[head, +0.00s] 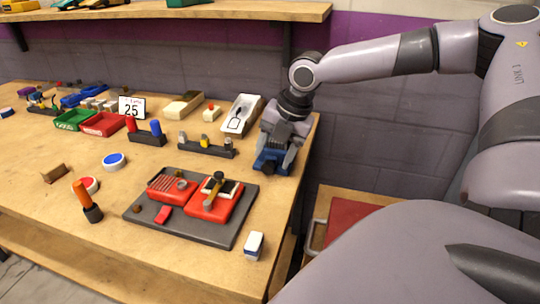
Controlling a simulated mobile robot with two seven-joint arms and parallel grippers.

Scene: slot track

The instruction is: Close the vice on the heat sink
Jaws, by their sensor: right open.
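The blue vice (268,166) stands at the right end of the bench, close to its right edge. My right gripper (277,156) comes down from above at the vice, its two fingers apart. The fingers cover much of the vice's upper part, so I cannot tell how its jaws stand or whether the gripper touches it. I cannot make out a heat sink; the gripper may hide it. My left gripper is not in view.
A dark mat (235,228) with an opened red slot-car controller (230,203) lies in front of the vice. A rack of small bottles (205,148) and a white tray (243,113) stand left of the vice. A blue-white block (254,245) lies near the front right edge.

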